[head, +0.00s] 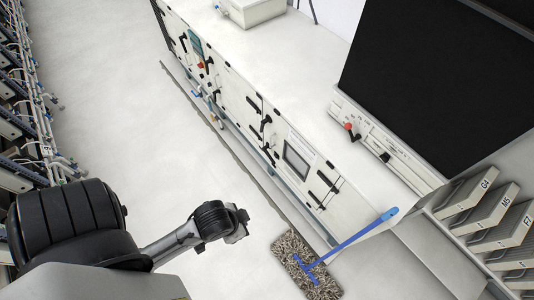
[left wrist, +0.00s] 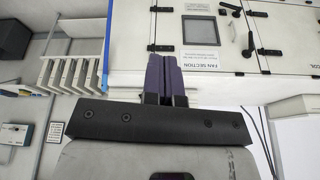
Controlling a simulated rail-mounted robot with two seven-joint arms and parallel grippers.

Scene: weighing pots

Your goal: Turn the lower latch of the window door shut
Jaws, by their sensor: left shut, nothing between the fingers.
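The window door (head: 287,176) is a pale cabinet door with a grey window (head: 298,157); the window also shows in the left wrist view (left wrist: 200,31). Beside it are dark latches: an upper one (head: 266,122) and what looks like the lower one (head: 268,148). In the left wrist view, which seems upside down, the lower latch (left wrist: 231,9) sits slanted near the top edge. The upper latch (left wrist: 249,44) stands upright. My left gripper (head: 243,219) is shut and empty, out in front of the cabinet and apart from it. Its purple fingers (left wrist: 166,60) point at the door. My right gripper is not in view.
A mop (head: 305,270) with a blue handle leans by the cabinet's near end. Labelled slots (head: 480,195) stand at the right, racks with cables (head: 45,150) at the far left. The floor between (head: 130,130) is clear. Other bar handles (head: 325,182) stick out from the cabinet.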

